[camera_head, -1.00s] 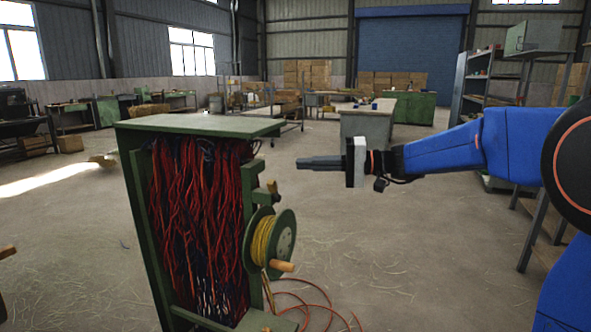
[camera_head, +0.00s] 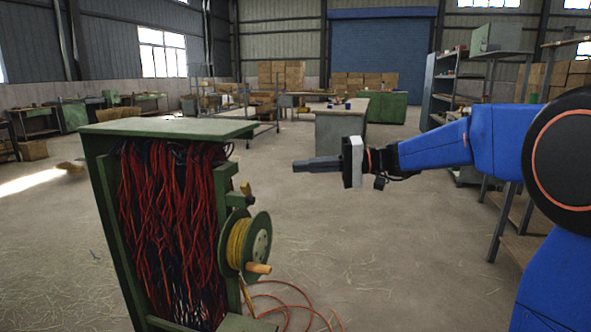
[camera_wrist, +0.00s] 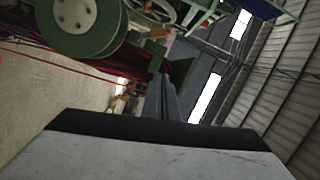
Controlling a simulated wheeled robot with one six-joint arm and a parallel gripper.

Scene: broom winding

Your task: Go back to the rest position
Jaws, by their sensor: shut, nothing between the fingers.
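My gripper (camera_head: 318,164) is held out level on my blue arm, its fingers pointing left. It is shut and empty, in open air to the right of the green winding stand. In the wrist view my gripper (camera_wrist: 163,95) points up the picture with its fingers together. The green stand (camera_head: 170,127) holds many hanging red and dark strands (camera_head: 170,225). A green reel (camera_head: 262,243) with yellow cord and a wooden handle is on its right side. The reel also shows at the top left of the wrist view (camera_wrist: 85,22). My gripper touches none of these.
Orange-red cord (camera_head: 290,308) lies in loops on the floor below the reel. A grey bench (camera_head: 341,131) stands behind my gripper. Shelves (camera_head: 450,90) stand at the right.

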